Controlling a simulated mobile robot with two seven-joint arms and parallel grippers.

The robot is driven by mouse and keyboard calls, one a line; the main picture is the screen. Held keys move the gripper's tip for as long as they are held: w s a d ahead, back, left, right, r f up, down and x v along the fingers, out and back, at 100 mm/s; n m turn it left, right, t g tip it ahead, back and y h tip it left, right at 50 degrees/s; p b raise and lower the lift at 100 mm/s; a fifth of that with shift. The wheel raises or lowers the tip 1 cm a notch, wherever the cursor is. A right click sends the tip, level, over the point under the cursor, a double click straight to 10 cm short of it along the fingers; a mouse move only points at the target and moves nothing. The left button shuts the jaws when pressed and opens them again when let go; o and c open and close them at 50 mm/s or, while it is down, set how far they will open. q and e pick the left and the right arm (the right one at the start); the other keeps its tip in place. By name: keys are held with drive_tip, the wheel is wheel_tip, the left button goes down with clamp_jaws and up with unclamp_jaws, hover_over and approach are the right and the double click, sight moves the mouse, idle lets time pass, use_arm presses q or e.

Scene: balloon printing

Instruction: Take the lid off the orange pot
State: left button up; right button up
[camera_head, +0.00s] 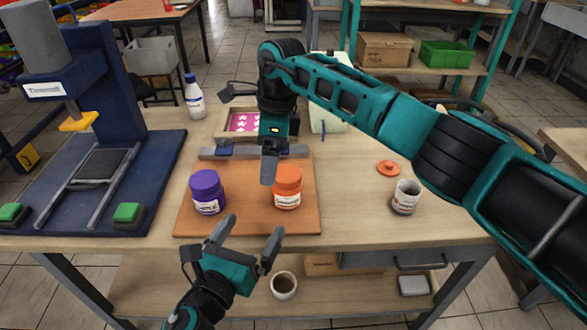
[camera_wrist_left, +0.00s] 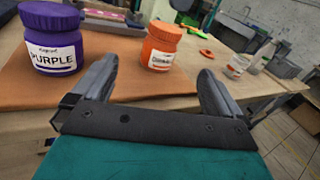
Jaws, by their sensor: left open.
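The orange pot (camera_head: 287,190) stands upright on a brown board with its orange lid (camera_head: 288,174) on top. The pot also shows in the left wrist view (camera_wrist_left: 160,48), beyond the space between my left fingers. My left gripper (camera_head: 248,232) is open and empty, in front of the board's near edge, apart from the pot. My right gripper (camera_head: 270,165) points down just behind and left of the orange pot. Only one finger shows clearly, so its opening cannot be told.
A purple pot (camera_head: 207,192) stands left of the orange one on the board (camera_head: 245,222). Right of the board are a small orange disc (camera_head: 388,168) and a white-grey jar (camera_head: 406,197). A blue press (camera_head: 110,130) stands at left. A white bottle (camera_head: 194,98) is behind.

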sight(280, 187)
drive_tip(key=shift+t+h, duration=0.3)
drive_tip(key=shift+h, duration=0.6)
drive_tip(key=w+d+r, duration=0.2)
drive_tip(key=d, duration=0.1)
drive_tip(key=shift+w+r, duration=0.15)
drive_tip(key=shift+r, duration=0.2)
drive_tip(key=shift+w+d+r, duration=0.1)
drive_tip(key=shift+d, duration=0.1)
use_arm(q)
drive_tip(key=shift+m+h, duration=0.3)
drive_tip(key=shift+m, duration=0.6)
drive_tip(key=x, duration=1.4)
drive_tip(key=shift+d+r, duration=0.2)
drive_tip(key=shift+r, duration=0.1)
drive_tip(key=shift+c, duration=0.5)
